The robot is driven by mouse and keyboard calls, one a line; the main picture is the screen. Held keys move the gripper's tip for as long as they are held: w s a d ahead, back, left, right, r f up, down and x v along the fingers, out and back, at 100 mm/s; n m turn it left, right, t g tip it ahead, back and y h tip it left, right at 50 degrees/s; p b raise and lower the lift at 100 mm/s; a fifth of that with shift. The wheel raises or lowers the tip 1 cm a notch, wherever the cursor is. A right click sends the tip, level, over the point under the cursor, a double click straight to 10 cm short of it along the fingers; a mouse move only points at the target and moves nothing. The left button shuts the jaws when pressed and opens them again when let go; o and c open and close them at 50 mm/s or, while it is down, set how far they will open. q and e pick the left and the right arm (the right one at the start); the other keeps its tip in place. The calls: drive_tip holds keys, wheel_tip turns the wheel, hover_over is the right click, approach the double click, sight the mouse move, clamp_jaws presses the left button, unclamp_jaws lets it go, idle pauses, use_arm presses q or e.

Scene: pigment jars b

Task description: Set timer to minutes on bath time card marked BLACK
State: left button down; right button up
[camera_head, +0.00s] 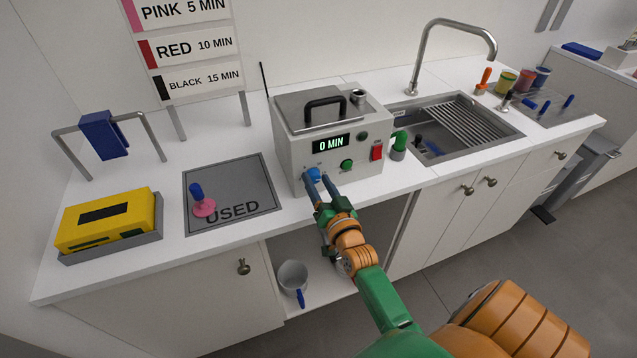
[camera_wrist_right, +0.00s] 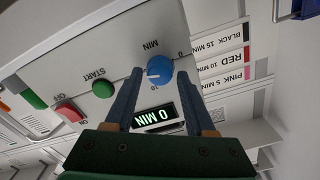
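The heated bath (camera_head: 325,120) is a grey box on the counter, and its display (camera_head: 330,143) reads 0 MIN. Its blue timer knob (camera_head: 313,173) is low on the front; in the right wrist view the knob (camera_wrist_right: 159,71) has a white pointer line. The bath time card marked BLACK (camera_head: 200,82) reads 15 MIN, below RED 10 MIN and PINK 5 MIN. My right gripper (camera_head: 317,178) is at the knob. In the wrist view its fingers are apart, one on each side of the knob, with narrow gaps showing. My left gripper is not in view.
A green START button (camera_head: 347,165) and a red switch (camera_head: 377,152) sit right of the knob. A grey USED mat (camera_head: 255,180) with a pink-ended stamp, and a yellow box (camera_head: 107,219), are left of the bath. A sink (camera_head: 455,110) is to the right.

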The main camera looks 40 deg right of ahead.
drive_tip(key=shift+o, duration=0.5)
drive_tip(key=shift+s+f, duration=0.1)
drive_tip(key=v, duration=0.7)
drive_tip(key=shift+b, duration=0.35)
